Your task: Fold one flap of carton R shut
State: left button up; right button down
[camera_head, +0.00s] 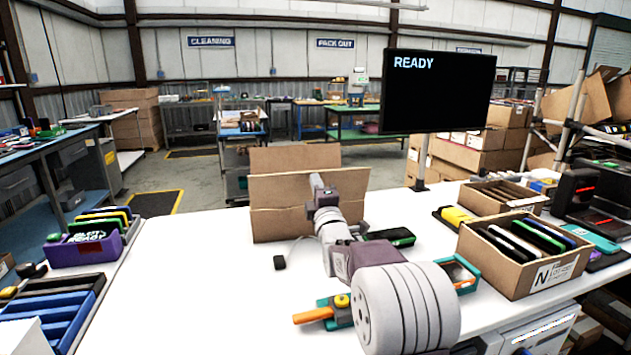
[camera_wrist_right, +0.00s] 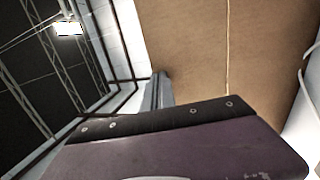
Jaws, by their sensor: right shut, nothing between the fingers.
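A brown cardboard carton (camera_head: 282,226) stands on the white table in the middle of the head view; I see no letter on it. One flap (camera_head: 275,188) stands up along its near side, and another flap (camera_head: 294,157) stands up behind it. My right gripper (camera_head: 317,182) is shut and empty at the near flap, its tips by the flap's upper edge; I cannot tell whether they touch. In the right wrist view the shut fingers (camera_wrist_right: 157,92) are beside a large cardboard panel (camera_wrist_right: 215,50) with a crease. The carton's inside is hidden. My left gripper is not in view.
An open box with several devices (camera_head: 520,260) stands at the right, with a smaller box (camera_head: 490,200) behind it. A dark device (camera_head: 388,237) lies right of the carton. A purple bin (camera_head: 85,250) stands at the left. A monitor (camera_head: 437,90) rises behind the table.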

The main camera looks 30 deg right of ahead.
jog(key=shift+w+d+r, duration=0.1)
jog(key=shift+w, duration=0.25)
